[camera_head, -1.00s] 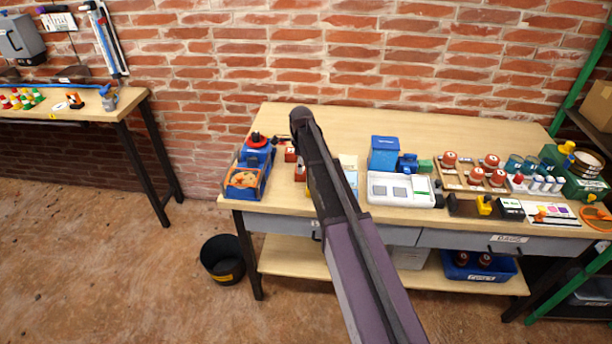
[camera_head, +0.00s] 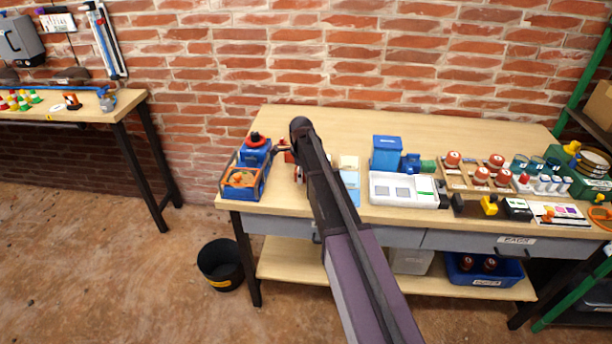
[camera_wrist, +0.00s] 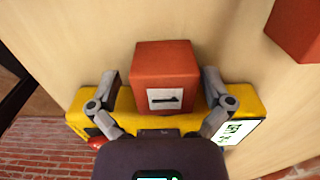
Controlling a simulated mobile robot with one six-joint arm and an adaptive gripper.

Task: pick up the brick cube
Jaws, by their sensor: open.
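A brick-red cube (camera_wrist: 165,78) with a white label bearing a dark mark sits between the fingers of my gripper (camera_wrist: 160,74) in the wrist view. The fingers are open, one on each side of the cube, with a small gap showing. A yellow device (camera_wrist: 85,121) with a lit display lies just below the cube in the picture; I cannot tell whether the cube rests on it. A second red block (camera_wrist: 298,28) shows at the upper right corner. In the head view my arm hides most of this area, with a bit of red (camera_head: 289,157) beside the gripper.
A blue bin with orange contents (camera_head: 241,179) stands left of my gripper on the workbench (camera_head: 350,122). A blue container (camera_head: 386,152) and white tray (camera_head: 403,189) stand to the right. A black bucket (camera_head: 221,263) is on the floor. The back of the bench is clear.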

